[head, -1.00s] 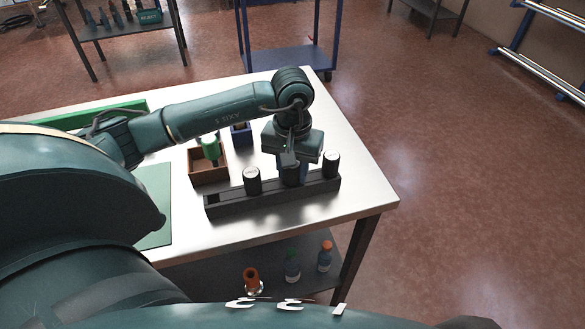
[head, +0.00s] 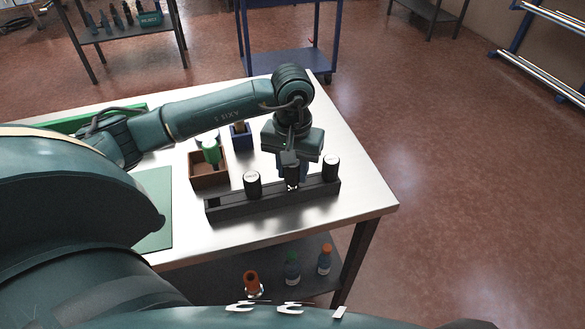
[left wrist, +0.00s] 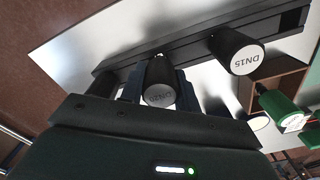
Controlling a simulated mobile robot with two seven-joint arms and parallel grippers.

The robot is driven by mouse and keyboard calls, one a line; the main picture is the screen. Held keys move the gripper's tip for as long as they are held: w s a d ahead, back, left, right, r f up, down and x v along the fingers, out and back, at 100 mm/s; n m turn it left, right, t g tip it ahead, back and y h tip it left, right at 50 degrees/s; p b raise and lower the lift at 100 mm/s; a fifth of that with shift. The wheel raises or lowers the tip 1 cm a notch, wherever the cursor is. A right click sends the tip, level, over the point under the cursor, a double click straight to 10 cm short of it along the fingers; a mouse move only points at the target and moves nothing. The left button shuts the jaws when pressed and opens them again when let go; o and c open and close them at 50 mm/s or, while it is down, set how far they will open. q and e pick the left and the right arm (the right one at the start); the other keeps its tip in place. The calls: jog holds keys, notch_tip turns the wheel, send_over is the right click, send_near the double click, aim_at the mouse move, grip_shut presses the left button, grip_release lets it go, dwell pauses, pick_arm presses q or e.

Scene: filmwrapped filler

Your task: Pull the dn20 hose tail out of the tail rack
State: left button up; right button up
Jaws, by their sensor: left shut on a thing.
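The dn20 hose tail (left wrist: 160,82) is a black cylinder with its DN20 cap facing the left wrist camera. In the head view it is the middle one of three tails (head: 291,176). My left gripper (head: 291,170) points down over the rack and is shut on it, one finger on each side. The tail rack (head: 225,209) is a long dark trough on the table, also seen in the left wrist view (left wrist: 285,22). The tail looks upright over the rack; whether its lower end is clear of it I cannot tell. My right gripper is not in view.
The DN15 tail (left wrist: 237,52) stands left of the held tail in the head view (head: 252,185); another black tail (head: 331,167) stands right. Behind are a brown box (head: 209,182) with a green-topped item and a small blue holder (head: 240,140). The table's right end (head: 365,190) is clear.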

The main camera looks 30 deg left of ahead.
pick_arm(q)
jog(key=shift+r, duration=0.3)
jog(key=shift+r+p, duration=0.6)
jog(key=shift+r, duration=0.35)
jog(key=shift+r+p, duration=0.3)
jog(key=shift+r, duration=0.2)
jog(key=shift+r+p, duration=0.55)
jog(key=shift+r, duration=2.25)
